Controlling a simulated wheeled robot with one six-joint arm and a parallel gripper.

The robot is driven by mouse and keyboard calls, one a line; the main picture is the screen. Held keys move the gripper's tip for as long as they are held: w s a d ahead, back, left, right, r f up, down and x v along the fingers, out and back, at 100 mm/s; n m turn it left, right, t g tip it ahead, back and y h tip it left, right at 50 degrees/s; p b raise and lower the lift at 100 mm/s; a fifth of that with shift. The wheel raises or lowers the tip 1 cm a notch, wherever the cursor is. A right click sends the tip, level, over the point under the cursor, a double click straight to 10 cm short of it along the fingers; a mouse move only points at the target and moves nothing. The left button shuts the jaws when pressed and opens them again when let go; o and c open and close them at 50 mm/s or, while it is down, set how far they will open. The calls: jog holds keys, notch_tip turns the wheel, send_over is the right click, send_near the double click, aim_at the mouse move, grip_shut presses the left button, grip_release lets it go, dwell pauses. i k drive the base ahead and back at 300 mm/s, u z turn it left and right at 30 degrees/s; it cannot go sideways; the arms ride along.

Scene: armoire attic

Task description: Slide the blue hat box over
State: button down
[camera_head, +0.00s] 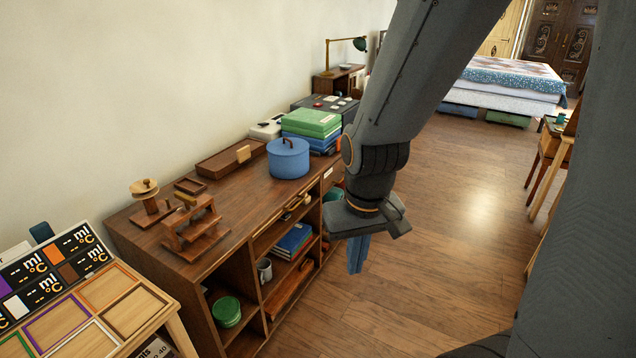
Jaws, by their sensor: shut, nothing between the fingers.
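The blue hat box (288,160) is round, with a lid and a small dark handle on top. It stands upright on the top of the wooden cabinet (240,203), close to the front edge. My gripper (357,268) is shut and empty, with its blue fingers pointing down. It hangs in front of the cabinet, to the right of and nearer than the hat box, and appears apart from it. My arm comes down from the top right and hides part of the cabinet's far end.
Green and blue boxes (312,123) are stacked just behind the hat box. A shallow brown case (231,161) lies to its left by the wall. A small wooden stand (193,225) is nearer. Cabinet shelves hold books (292,241) and a green container (226,312). Wooden floor (440,235) on the right is clear.

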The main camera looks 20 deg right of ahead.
aim_at(293, 167)
jog(key=u, duration=0.15)
jog(key=i, duration=1.2)
jog(key=z, duration=0.45)
